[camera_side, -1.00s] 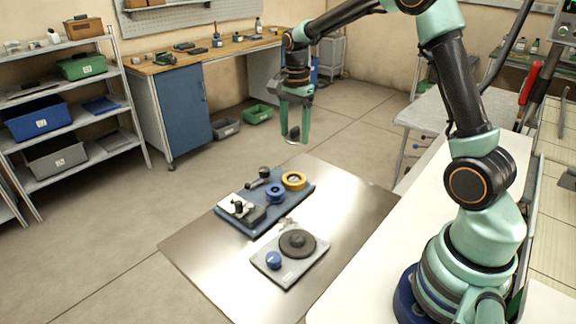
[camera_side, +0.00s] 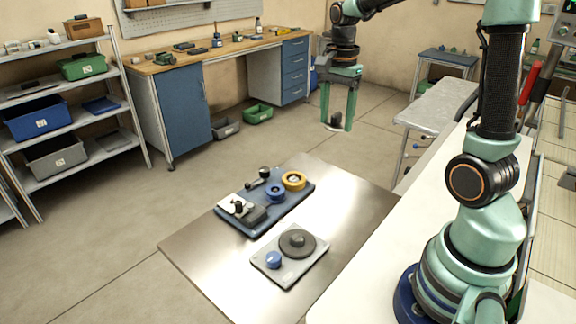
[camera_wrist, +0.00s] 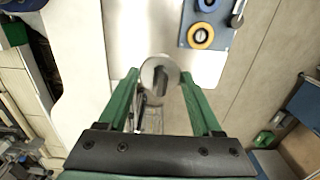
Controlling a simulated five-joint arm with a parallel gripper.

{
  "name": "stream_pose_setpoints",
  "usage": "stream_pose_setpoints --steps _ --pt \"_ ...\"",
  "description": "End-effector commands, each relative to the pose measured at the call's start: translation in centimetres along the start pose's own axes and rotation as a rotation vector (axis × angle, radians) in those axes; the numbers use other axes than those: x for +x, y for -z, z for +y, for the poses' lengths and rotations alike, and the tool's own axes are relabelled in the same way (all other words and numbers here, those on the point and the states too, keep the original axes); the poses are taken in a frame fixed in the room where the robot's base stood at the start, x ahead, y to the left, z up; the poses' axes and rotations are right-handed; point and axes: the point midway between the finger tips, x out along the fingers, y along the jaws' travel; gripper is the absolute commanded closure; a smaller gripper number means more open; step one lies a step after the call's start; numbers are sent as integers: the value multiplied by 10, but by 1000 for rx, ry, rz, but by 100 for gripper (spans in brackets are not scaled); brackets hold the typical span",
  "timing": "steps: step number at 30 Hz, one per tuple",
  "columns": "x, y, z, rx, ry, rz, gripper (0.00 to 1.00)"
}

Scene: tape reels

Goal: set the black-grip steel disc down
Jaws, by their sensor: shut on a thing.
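The steel disc (camera_wrist: 149,70) with its black grip (camera_wrist: 161,78) is between the green fingers of my gripper (camera_wrist: 160,84) in the wrist view. In the side view my gripper (camera_side: 338,112) points down, shut on the disc's grip, with the pale disc (camera_side: 332,127) small at the fingertips. It is held in the air, beyond the far edge of the metal table top, apart from everything. The exact contact of the fingers on the grip is hard to make out.
On the metal table top (camera_side: 345,205) stand a grey plate (camera_side: 290,275) with a dark round platter (camera_side: 297,243) and blue knob (camera_side: 273,260), and a blue tray (camera_side: 233,222) holding a blue reel (camera_side: 275,192) and yellow reel (camera_side: 294,181). The table's right part is bare.

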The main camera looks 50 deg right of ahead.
Motion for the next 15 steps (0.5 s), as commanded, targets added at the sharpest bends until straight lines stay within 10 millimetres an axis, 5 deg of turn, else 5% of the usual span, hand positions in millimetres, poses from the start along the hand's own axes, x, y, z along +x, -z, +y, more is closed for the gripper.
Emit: stream_pose_setpoints --steps 8,15 --pt "15 2 26 5 -1 0 100" --pt "67 1 28 4 -7 -3 100"
